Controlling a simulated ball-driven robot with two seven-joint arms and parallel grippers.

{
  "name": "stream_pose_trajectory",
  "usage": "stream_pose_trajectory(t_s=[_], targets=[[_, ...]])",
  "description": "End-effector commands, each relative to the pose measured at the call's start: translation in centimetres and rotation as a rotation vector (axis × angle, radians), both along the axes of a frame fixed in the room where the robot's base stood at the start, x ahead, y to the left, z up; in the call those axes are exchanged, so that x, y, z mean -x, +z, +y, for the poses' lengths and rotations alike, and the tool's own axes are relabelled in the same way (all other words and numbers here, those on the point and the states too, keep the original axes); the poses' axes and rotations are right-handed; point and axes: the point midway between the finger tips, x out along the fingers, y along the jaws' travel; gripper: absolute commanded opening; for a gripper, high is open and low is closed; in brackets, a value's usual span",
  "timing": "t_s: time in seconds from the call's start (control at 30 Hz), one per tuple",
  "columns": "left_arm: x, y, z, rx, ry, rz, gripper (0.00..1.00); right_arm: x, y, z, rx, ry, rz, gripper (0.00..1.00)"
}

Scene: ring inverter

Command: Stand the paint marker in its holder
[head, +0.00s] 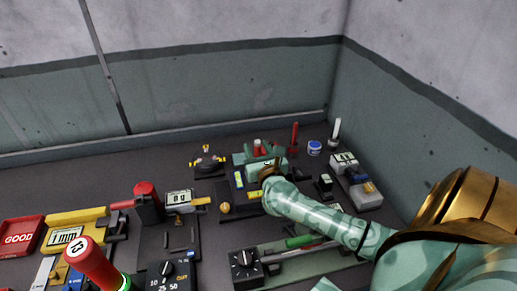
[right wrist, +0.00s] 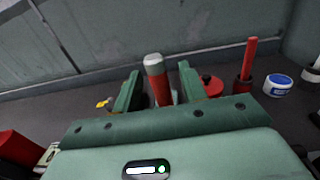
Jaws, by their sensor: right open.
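My right gripper (head: 262,154) is open at the back of the bench, its fingers apart. In the right wrist view its two green fingers (right wrist: 158,88) stand either side of an upright red cylinder with a pale grey top (right wrist: 155,72); a gap shows beside it. The same red piece shows in the head view (head: 257,146). A slim red stick (head: 294,134) stands upright in a small dark cup (right wrist: 243,87) to the right. A white stick (head: 336,130) stands in another dark cup. I cannot tell for sure which is the paint marker. My left gripper is out of view.
A blue-and-white jar (head: 314,147) stands between the two cups. A grey device with a display (head: 358,180) is at the right. Gauges, a red-handled tool (head: 147,200), a red GOOD tray (head: 20,237) and a dial box (head: 245,262) crowd the bench. Walls close the back and right.

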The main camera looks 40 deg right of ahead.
Motion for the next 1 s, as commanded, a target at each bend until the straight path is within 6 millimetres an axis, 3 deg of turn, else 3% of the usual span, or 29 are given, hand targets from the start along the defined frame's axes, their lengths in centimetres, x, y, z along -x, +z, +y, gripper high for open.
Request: stream_pose_trajectory(t_s=[0.13,0.4,0.7,1.0], targets=[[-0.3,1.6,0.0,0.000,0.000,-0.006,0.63,0.0,3.3,0.0,0.002,0.001,-0.006,0.42],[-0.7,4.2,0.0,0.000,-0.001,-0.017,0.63,4.0,9.3,3.4,-0.002,0.003,-0.003,0.42],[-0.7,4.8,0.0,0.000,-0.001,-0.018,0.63,9.2,11.7,7.7,-0.003,0.001,-0.001,0.42],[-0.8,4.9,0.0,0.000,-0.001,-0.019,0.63,10.7,12.4,9.0,0.002,-0.001,0.000,0.42]])
